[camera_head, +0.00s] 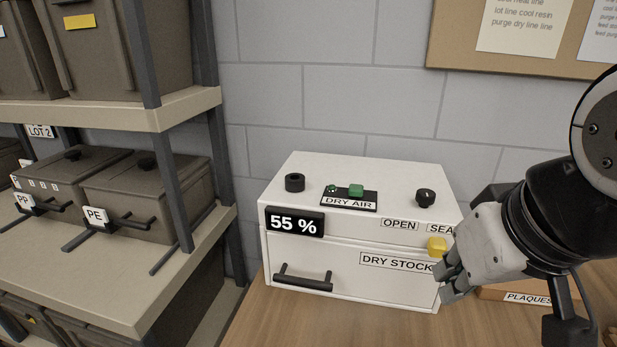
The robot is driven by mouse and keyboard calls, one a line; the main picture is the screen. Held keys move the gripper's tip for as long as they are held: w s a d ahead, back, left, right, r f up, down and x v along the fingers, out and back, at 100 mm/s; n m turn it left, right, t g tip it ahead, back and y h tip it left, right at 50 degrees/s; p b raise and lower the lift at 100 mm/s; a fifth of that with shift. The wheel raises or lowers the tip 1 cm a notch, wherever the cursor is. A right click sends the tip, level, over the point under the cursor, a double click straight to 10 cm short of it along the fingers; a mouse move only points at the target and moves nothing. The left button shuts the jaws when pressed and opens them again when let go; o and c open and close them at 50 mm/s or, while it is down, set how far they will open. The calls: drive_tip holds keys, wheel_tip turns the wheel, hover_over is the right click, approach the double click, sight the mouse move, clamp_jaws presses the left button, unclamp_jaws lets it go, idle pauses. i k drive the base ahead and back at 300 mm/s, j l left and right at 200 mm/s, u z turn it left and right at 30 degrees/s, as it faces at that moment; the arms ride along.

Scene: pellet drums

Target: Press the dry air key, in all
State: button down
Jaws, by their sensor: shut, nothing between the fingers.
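The white DRY STOCK cabinet (320,255) stands on the wooden bench against the wall. On its top sits a dark plate labelled DRY AIR (349,203) with a green key (356,190) and a small round green lamp (332,189). A display on the front reads 55 % (293,222). My gripper (447,283) is shut and empty, in front of the cabinet's right end, lower than the green key and to its right. A yellow block (437,246) shows just behind the fingers; whether they touch it I cannot tell.
A drawer handle (303,278) juts out in front. A shelf rack (160,115) with PP and PE bins stands left. A PLAQUES box (520,295) is behind my arm.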

sight(355, 190)
drive_tip(key=i+u, duration=0.15)
drive_tip(key=u, duration=0.2)
drive_tip(key=i+l+u, duration=0.1)
drive_tip(key=u, duration=0.2)
drive_tip(key=i+l+u, duration=0.1)
drive_tip(key=u, duration=0.25)
drive_tip(key=i+l, duration=0.05)
